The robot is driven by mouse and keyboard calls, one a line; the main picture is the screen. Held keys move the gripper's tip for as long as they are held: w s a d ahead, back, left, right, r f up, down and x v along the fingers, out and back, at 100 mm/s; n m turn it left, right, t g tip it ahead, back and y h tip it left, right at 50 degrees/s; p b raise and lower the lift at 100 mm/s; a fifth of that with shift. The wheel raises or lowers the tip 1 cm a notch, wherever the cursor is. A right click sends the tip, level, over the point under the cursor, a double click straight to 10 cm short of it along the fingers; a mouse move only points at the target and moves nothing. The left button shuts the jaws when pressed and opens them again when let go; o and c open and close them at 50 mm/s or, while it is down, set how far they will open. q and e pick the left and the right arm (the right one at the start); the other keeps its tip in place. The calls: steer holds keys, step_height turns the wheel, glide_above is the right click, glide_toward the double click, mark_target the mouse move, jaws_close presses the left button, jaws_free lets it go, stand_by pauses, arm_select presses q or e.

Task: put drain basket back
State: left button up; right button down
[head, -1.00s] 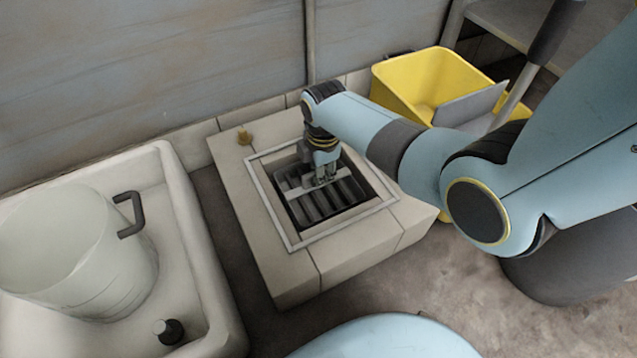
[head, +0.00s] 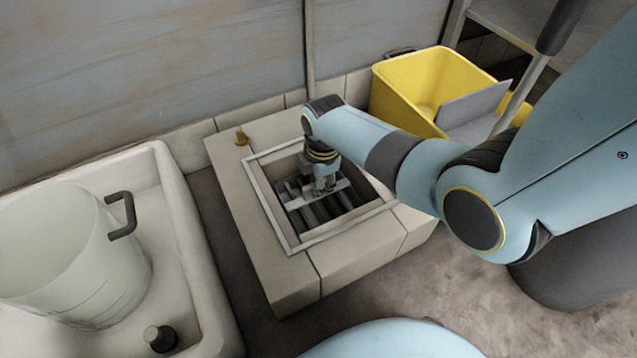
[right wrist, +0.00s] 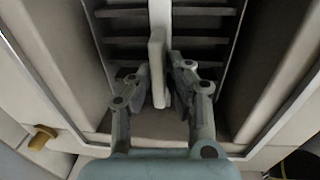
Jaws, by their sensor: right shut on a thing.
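The drain basket (head: 321,211) is a dark slatted piece with a pale bar handle across it. It sits down inside the square, pale-rimmed drain opening (head: 293,245) in a tiled block. My right gripper (head: 325,188) reaches down into the opening from above and is shut on the basket's handle. In the right wrist view the fingers (right wrist: 164,95) close on both sides of the pale upright handle (right wrist: 157,60), with the dark slats (right wrist: 170,42) beyond it. Whether the basket rests on the bottom is hidden. My left gripper is not in view.
A small brass-coloured piece (head: 242,137) stands on the block's back left corner. A white basin (head: 190,262) with a bucket (head: 75,262) is at the left. A yellow mop bucket (head: 398,92) stands behind my right arm. A wall closes the back.

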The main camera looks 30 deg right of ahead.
stand_by(0.3)
steer(key=c, duration=1.7)
jaws_free()
steer(key=o, duration=0.4)
steer(key=shift+r, duration=0.1)
